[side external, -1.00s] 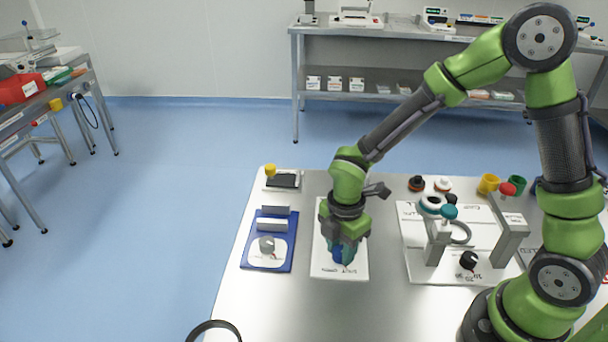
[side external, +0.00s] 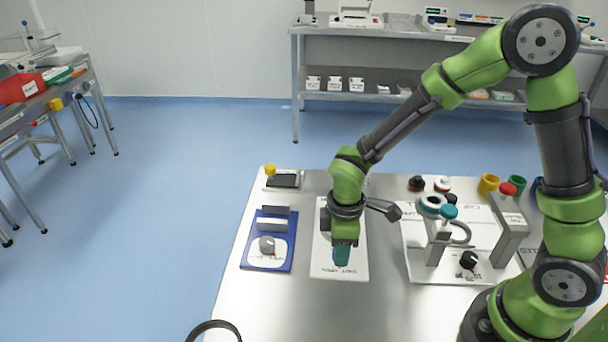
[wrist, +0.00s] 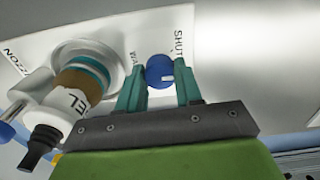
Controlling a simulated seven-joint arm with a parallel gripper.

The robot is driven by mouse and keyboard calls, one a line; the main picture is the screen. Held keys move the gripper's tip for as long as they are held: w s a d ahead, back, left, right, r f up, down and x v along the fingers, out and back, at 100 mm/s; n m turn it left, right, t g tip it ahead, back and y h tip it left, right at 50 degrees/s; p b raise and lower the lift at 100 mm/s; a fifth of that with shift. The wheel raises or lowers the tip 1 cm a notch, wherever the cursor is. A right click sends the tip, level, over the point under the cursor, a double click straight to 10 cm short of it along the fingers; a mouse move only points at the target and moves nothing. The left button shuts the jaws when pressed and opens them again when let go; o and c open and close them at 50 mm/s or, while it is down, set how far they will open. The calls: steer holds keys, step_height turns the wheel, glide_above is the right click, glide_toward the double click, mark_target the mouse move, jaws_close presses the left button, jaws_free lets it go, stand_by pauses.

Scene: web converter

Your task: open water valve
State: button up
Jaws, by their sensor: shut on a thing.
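My gripper (side external: 342,257) points down over the white labelled panel (side external: 323,262) at the middle of the table in the side view. In the wrist view, my gripper's two teal fingers (wrist: 160,75) are shut on a round blue knob (wrist: 159,67) with a small white mark on its face. The knob sits in front of the panel (wrist: 112,28), whose lettering includes "SHUT". In the side view the knob is hidden behind my gripper. No other part of the water valve shows clearly.
A white cylindrical body (wrist: 65,108) with amber and teal bands and a black tip stands left of my fingers. A panel with a grey stand (side external: 440,240) and black knob (side external: 469,260) is to the right.

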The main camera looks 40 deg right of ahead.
steer(key=m, duration=0.3)
steer(key=shift+m, duration=2.2)
steer(key=o, duration=1)
steer(key=shift+o, duration=0.2)
step_height(320, 180, up, 17)
steer(key=s+d+r+m+t+y, duration=0.2)
steer(key=s+d+r+m+t, duration=0.3)
steer(key=s, duration=0.4)
steer(key=shift+s+d+m+t, duration=0.25)
steer(key=shift+d+m+t, duration=0.35)
steer(key=shift+d+t, duration=0.6)
